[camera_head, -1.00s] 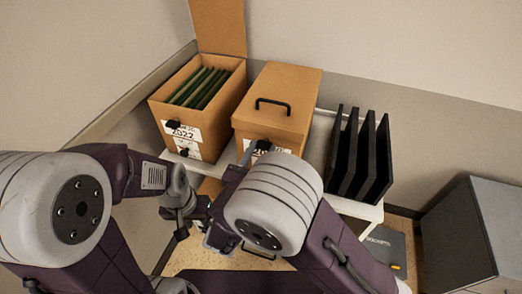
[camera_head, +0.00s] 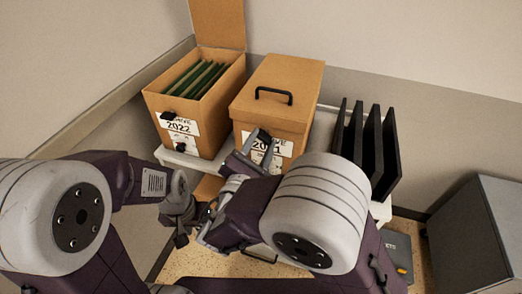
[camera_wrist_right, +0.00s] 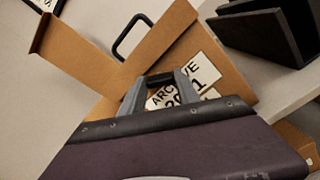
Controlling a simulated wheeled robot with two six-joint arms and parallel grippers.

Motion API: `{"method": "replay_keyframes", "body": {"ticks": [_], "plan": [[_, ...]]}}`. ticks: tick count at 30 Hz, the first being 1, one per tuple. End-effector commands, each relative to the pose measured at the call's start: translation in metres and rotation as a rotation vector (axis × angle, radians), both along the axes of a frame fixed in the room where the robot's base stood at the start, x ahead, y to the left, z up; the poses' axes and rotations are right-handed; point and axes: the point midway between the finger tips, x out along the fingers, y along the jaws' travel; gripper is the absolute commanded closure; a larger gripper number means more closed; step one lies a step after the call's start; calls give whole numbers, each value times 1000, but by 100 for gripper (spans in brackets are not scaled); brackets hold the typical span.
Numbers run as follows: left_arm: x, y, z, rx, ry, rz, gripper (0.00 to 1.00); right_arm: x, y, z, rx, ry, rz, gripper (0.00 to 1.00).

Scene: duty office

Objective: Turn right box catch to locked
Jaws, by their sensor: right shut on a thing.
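The right box (camera_head: 277,95) is brown cardboard with a closed lid, a black handle on top and a white label partly covered by my gripper. In the right wrist view the label (camera_wrist_right: 186,82) reads ARCHIVE and part of a year. My right gripper (camera_head: 264,135) is at the upper front of this box. In the right wrist view its grey fingers (camera_wrist_right: 160,82) are shut on a small black piece, the catch (camera_wrist_right: 159,78), mostly hidden between them. My left gripper (camera_head: 181,222) hangs low, left of my right arm, away from the boxes; its jaws are unclear.
The left box (camera_head: 205,130), labelled 2022, stands open with green folders (camera_head: 195,82) inside and two black catch parts on its front. Black upright dividers (camera_head: 368,150) stand right of the right box. A grey cabinet (camera_head: 480,235) is at far right.

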Motion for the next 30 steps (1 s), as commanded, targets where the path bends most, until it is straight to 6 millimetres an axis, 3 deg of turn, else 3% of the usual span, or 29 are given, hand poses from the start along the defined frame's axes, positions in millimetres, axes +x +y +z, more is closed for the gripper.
{"method": "replay_keyframes", "body": {"ticks": [1,21,30], "plan": [[0,0,-13,0,0,0,64,0,0,-7,43,-12,0,100],[0,0,-109,0,0,0,64,0,0,-9,636,-208,3,100],[0,0,-142,0,0,0,64,0,0,-6,831,-271,4,100]]}}
